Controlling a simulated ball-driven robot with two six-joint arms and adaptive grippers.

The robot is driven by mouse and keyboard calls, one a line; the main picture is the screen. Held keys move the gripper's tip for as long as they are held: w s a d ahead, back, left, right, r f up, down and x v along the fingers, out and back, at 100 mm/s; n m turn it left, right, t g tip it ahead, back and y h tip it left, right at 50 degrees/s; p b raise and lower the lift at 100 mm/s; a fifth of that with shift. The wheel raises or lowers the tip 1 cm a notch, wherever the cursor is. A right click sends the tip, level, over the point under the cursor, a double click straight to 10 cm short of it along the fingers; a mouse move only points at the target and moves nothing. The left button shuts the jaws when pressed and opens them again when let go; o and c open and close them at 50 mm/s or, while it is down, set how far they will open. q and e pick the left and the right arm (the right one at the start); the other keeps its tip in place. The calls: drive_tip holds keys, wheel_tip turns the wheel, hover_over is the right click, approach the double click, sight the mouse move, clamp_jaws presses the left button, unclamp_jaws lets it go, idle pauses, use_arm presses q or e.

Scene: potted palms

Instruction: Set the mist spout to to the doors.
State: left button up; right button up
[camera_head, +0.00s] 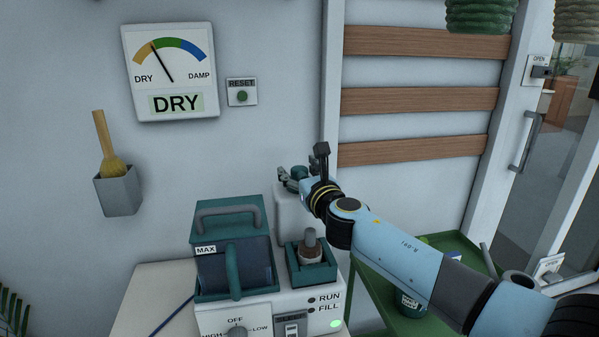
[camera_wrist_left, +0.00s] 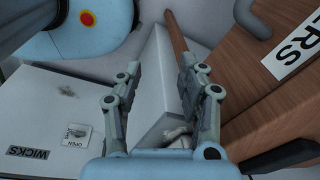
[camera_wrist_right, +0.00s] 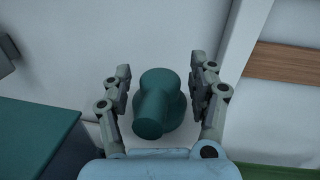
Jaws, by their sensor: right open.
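The mist spout (camera_wrist_right: 160,100) is a teal round cap with a short stubby nozzle pointing to the lower left in the right wrist view. It sits on top of a white column (camera_head: 290,218) at the back of the mist machine (camera_head: 240,315). My right gripper (camera_head: 293,181) is open at the spout, with one finger on each side of it; gaps show between fingers and spout in the right wrist view. The spout is partly hidden by the gripper in the head view. My left gripper (camera_wrist_left: 158,75) is open and empty, outside the head view.
The machine carries a teal tank marked MAX (camera_head: 232,245) and a teal holder with a brown-grey plug (camera_head: 310,250). A wall dial (camera_head: 172,75) reads DRY, beside a RESET button (camera_head: 242,96). Glass doors (camera_head: 540,150) stand at right. A green shelf (camera_head: 375,300) lies beneath my right arm.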

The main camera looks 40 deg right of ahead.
drive_tip(key=c, duration=1.1)
